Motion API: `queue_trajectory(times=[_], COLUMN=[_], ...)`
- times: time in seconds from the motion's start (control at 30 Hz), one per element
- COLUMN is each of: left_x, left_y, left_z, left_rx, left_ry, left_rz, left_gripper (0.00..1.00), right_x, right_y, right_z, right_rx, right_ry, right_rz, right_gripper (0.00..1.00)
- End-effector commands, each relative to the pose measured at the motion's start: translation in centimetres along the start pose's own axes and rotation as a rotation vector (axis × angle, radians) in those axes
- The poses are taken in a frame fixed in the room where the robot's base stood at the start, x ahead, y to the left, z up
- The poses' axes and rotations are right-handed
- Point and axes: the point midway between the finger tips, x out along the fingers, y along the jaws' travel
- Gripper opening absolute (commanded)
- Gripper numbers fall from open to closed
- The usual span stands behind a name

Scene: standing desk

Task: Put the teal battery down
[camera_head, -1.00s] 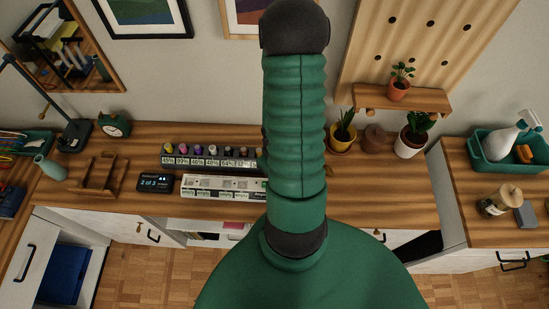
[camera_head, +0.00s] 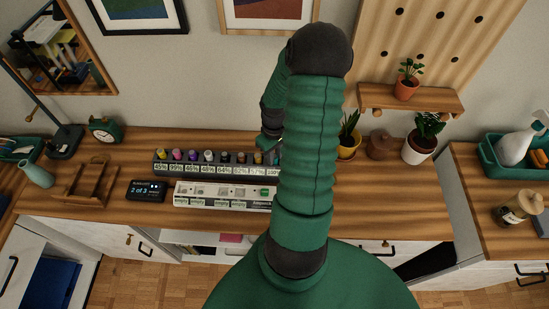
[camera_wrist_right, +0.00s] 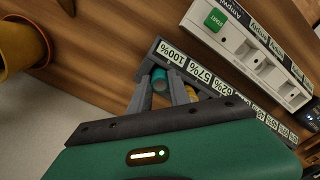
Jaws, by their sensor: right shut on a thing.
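The teal battery (camera_wrist_right: 159,80) shows between the two fingers of my right gripper (camera_wrist_right: 161,74) in the right wrist view. The gripper is shut on it. The battery is at the end of the dark battery rack (camera_head: 162,168), by the slot labelled 100%. I cannot tell whether its lower end is fully seated in the slot. In the head view my right gripper (camera_head: 272,143) is at the rack's right end, partly hidden behind my arm. My left gripper is not in view.
Several other batteries stand in the rack, close beside the right finger. A white charger (camera_head: 222,195) with a green start button lies in front of the rack, and a small dark display (camera_head: 147,190) to its left. A yellow pot (camera_head: 347,151) stands to the right.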

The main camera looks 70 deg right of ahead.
Motion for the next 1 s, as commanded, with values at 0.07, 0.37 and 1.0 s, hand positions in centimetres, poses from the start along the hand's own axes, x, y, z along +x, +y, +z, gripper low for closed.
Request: queue_trajectory(times=[0.07, 0.37, 1.0], left_x=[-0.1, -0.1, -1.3], left_y=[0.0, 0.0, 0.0], left_z=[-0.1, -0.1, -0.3], left_rx=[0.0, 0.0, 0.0], left_ry=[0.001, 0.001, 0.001], left_rz=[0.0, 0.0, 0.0], left_gripper=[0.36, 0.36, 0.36], right_x=[-0.1, 0.1, -8.1], right_y=[0.1, 0.1, 0.1], right_z=[0.0, 0.0, -0.1], right_rx=[0.0, 0.0, 0.002], right_ry=[0.0, 0.0, 0.005], right_rz=[0.0, 0.0, 0.005], right_gripper=[0.0, 0.44, 0.44])
